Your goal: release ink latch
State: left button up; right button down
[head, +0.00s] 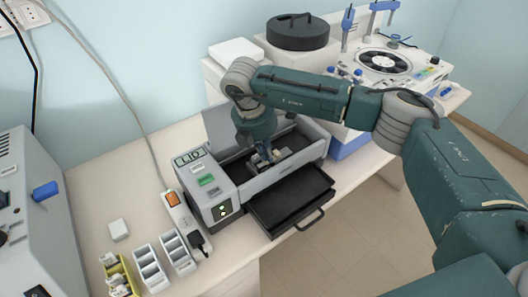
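A grey staining machine (285,165) stands on the bench with its lid raised at the back. Its front panel has a small display and a green button. A black drawer tray (290,198) is pulled out at its front. My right gripper (266,156) points down into the machine's open well, near small pale and blue parts. Its fingers are small and partly hidden, so I cannot tell whether they are open or touching anything. I cannot make out the ink latch clearly. My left gripper is out of view.
White slide racks (150,269) and a yellow rack (121,281) stand at the front left, beside a power strip (180,214). A grey device with a blue lever (46,191) is at far left. A centrifuge-like machine (384,62) stands at the back right.

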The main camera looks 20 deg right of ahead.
aim_at(278, 152)
jog(key=shift+w+d+f+b, duration=0.1)
jog(key=shift+w+d+b, duration=0.05)
jog(key=shift+d+b, duration=0.2)
jog(key=shift+w+d+f+b, duration=0.1)
jog(key=shift+w+d+b, duration=0.1)
jog(key=shift+d+b, duration=0.35)
jog(key=shift+w+d+b, duration=0.2)
jog(key=shift+d+b, duration=0.15)
jog(key=shift+d, duration=0.25)
jog(key=shift+w+d, duration=0.1)
jog(key=shift+d, duration=0.2)
jog(key=shift+r, duration=0.2)
jog(key=shift+a, duration=0.1)
